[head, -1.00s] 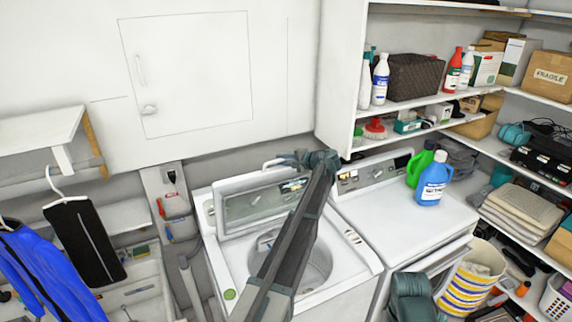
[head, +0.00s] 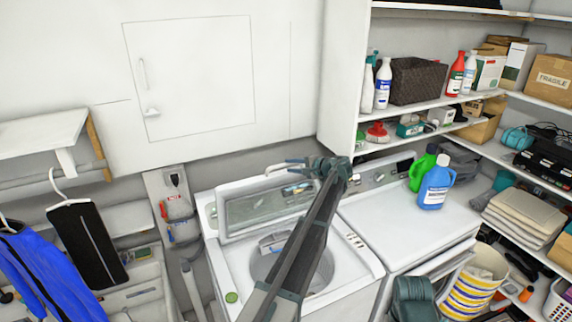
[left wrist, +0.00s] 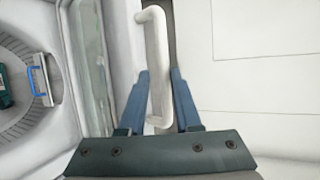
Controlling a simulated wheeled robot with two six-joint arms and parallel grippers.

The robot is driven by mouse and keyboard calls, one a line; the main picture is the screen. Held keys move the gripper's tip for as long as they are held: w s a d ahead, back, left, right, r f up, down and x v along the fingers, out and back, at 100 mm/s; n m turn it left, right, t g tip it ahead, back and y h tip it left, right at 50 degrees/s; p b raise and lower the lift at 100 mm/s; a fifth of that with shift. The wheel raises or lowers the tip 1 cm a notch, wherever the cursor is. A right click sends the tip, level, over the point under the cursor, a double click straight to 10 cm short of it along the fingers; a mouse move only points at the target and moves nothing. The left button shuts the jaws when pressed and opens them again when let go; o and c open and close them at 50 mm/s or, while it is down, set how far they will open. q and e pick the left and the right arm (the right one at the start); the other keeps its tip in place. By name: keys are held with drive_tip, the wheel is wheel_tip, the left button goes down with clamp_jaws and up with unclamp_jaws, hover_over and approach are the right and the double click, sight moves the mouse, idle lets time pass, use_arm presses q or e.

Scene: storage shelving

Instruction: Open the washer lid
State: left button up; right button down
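The washer (head: 232,268) is a white top-loader left of centre in the head view. Its lid (head: 235,216), with a glass panel, stands raised at the back of the opening, and the drum shows. The white lid handle (head: 275,169) is at the lid's upper edge. My left gripper (head: 290,165) is at this handle. In the left wrist view the handle (left wrist: 157,60) lies between the two blue fingers (left wrist: 160,82), which are spread with narrow gaps beside it. My left arm hides part of the drum and lid.
A white dryer (head: 395,235) with green and blue bottles (head: 434,184) stands right of the washer. Shelves with boxes are at the right. A striped basket (head: 470,290) is in front of the dryer. Hanging clothes (head: 88,245) are at the left.

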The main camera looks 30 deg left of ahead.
use_arm(q)
drive_tip(key=s+d, duration=0.2)
drive_tip(key=d, duration=0.7)
drive_tip(key=shift+s+d, duration=0.15)
drive_tip(key=shift+s, duration=0.05)
drive_tip(key=shift+c, duration=0.2)
